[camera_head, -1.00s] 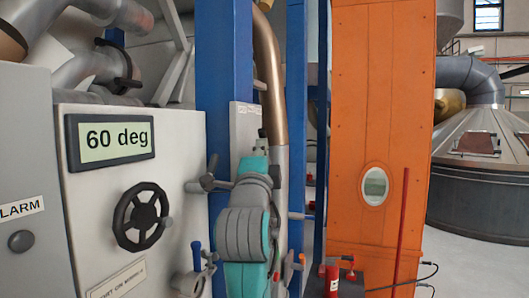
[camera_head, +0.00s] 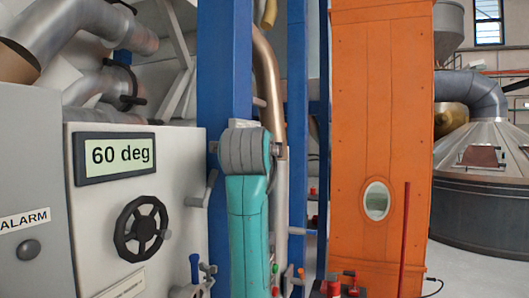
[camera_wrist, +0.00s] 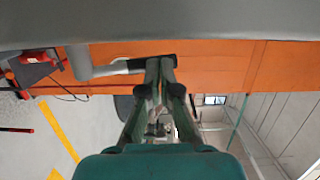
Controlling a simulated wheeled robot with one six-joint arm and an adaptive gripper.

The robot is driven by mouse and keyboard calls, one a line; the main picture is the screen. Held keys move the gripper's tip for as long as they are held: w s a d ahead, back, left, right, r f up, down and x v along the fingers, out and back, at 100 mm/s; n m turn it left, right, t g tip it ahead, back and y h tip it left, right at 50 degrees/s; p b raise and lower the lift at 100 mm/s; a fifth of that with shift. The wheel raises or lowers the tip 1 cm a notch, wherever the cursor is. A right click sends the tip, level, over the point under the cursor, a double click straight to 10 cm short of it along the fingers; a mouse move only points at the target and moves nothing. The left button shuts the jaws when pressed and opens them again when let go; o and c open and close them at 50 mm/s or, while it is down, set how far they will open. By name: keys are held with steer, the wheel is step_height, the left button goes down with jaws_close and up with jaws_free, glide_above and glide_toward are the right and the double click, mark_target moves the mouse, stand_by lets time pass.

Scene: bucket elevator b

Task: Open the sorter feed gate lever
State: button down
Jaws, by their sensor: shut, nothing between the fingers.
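In the wrist view my gripper (camera_wrist: 160,64) is shut, its two dark fingers together at the tips. A grey bar with a dark grip (camera_wrist: 108,69) reaches in from the left, and the grip's end lies at or just behind the fingertips; I cannot tell whether they touch. It looks like a lever, but no label shows that it is the feed gate lever. In the head view a grey lever (camera_head: 203,190) is at the right edge of the white panel (camera_head: 185,155). The gripper is hidden there behind my teal and grey arm.
The panel bears a display reading 60 deg (camera_head: 114,157) and a black handwheel (camera_head: 142,229). A blue-handled lever (camera_head: 195,268) sits low beside it. Blue posts (camera_head: 223,70) and an orange column (camera_head: 380,120) stand close to my arm. Open floor shows in the wrist view (camera_wrist: 100,115).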

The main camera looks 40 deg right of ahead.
steer(key=shift+d+x, duration=0.2)
steer(key=shift+x, duration=1.15)
steer(key=shift+s, duration=0.15)
